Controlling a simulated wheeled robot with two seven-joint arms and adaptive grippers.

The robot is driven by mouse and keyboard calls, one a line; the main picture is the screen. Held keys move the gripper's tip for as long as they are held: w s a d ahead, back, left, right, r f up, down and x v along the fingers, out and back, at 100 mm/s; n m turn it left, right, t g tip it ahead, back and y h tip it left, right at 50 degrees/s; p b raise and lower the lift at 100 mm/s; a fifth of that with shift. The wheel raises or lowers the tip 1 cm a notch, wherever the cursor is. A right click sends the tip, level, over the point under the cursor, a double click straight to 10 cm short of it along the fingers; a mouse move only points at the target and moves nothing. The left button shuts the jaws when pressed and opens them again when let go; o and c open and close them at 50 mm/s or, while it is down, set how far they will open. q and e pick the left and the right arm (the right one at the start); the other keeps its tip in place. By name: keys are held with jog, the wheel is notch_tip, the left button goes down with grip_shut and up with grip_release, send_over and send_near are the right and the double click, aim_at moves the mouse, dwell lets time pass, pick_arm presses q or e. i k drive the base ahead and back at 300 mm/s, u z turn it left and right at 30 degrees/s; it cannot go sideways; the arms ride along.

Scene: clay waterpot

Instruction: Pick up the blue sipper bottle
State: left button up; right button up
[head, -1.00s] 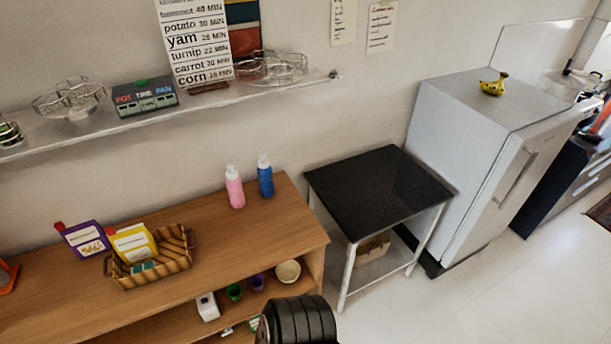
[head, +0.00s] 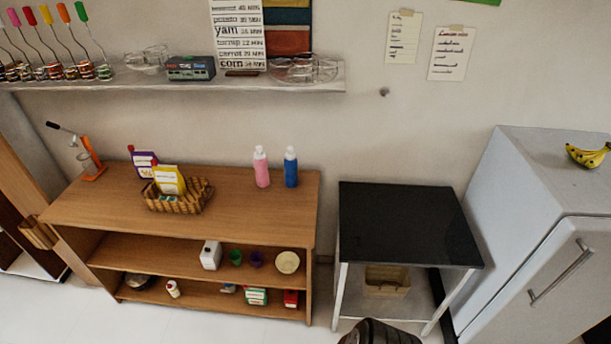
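The blue sipper bottle (head: 291,168) stands upright on the wooden shelf unit's top (head: 110,205), near its back right corner. It has a white cap. A pink bottle (head: 262,168) of similar shape stands just to its left, with a small gap between them. Neither of my grippers shows in the head view. A black ribbed part (head: 380,333) at the bottom edge seems to be mine.
A black-topped table (head: 408,225) stands right of the unit, then a white fridge (head: 535,225). A basket (head: 178,201) with packets sits left of the bottles. A wall shelf (head: 200,86) hangs above. White floor lies in front.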

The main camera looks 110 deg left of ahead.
aim_at(290, 162)
jog(key=u, duration=3.7)
